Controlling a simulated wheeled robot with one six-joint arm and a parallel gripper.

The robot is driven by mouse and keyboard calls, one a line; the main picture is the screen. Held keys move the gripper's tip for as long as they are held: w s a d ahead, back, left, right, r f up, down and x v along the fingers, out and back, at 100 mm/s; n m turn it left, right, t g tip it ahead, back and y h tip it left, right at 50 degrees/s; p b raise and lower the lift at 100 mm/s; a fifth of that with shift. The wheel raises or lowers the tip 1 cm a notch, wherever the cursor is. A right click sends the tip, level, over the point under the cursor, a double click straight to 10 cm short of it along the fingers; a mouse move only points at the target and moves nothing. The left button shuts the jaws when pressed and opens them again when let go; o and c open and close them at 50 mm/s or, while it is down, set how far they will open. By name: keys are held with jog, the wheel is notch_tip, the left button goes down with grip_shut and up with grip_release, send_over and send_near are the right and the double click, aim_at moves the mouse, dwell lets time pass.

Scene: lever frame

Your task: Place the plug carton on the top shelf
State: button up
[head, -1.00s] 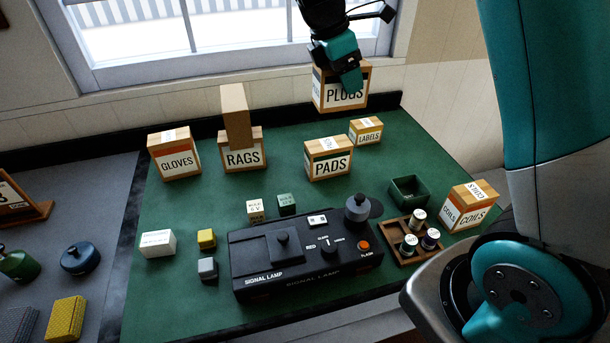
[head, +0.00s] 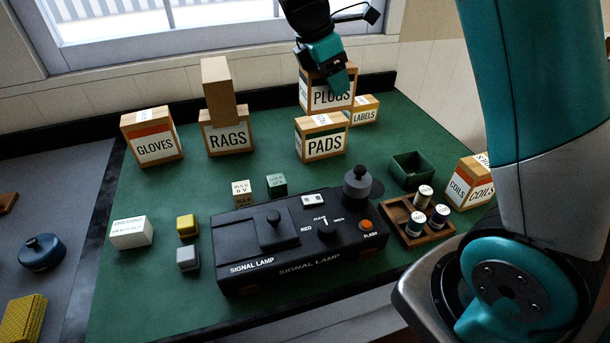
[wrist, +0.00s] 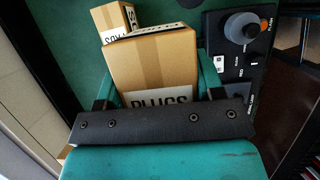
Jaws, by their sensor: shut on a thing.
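The plug carton (head: 328,97), a tan box with a white PLUGS label, is in my gripper (head: 334,82) at the back right of the green table in the head view. The teal fingers come down over it from above. In the wrist view the carton (wrist: 160,65) sits between the two fingers of my gripper (wrist: 160,95), its label partly hidden by the dark gripper bar. The carton appears behind the PADS carton and partly covers the LABELS carton; I cannot tell its height above the table. No shelf shows in these views.
The PADS carton (head: 322,140) and LABELS carton (head: 364,110) stand close by. The RAGS carton (head: 228,138) has a plain tall box (head: 218,92) on top. The GLOVES carton (head: 152,140) is at left. A black signal lamp box (head: 290,250) fills the front middle.

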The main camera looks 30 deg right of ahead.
notch_tip(320, 180, down, 20)
jog(key=shift+f+p, duration=0.25)
jog(key=shift+p, duration=0.25)
jog(key=shift+f, duration=0.15)
jog(key=o, duration=1.1)
